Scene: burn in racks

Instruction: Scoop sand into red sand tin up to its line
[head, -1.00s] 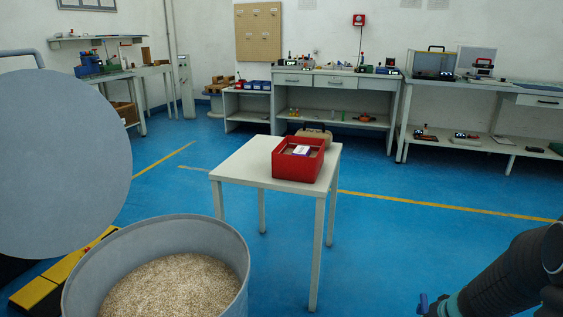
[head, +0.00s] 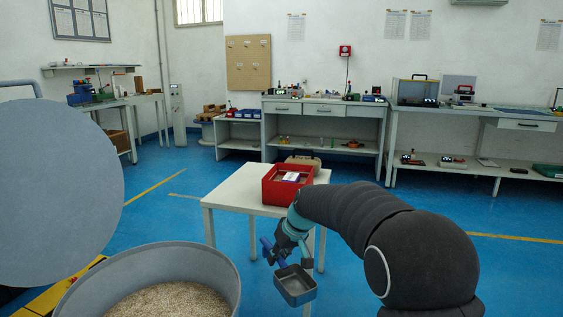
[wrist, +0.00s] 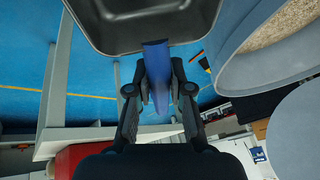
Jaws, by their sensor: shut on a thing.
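The red sand tin (head: 270,192) stands on a small white table, with a white card-like item in its top; its sand level and line cannot be made out. My gripper (head: 285,244) is shut on the blue handle of a scoop, whose grey metal pan (head: 296,286) hangs in front of the table, right of the drum. In the wrist view my gripper (wrist: 160,95) holds the blue handle (wrist: 157,70), and the dark pan (wrist: 130,38) shows no sand. The grey drum (head: 222,268) holds pale sand (head: 172,302).
The white table (head: 230,193) stands between the drum and the workbenches. A large round grey lid (head: 60,190) stands at the drum's left. Workbenches (head: 325,108) with tools line the far wall. Blue floor (head: 410,190) is clear right of the table.

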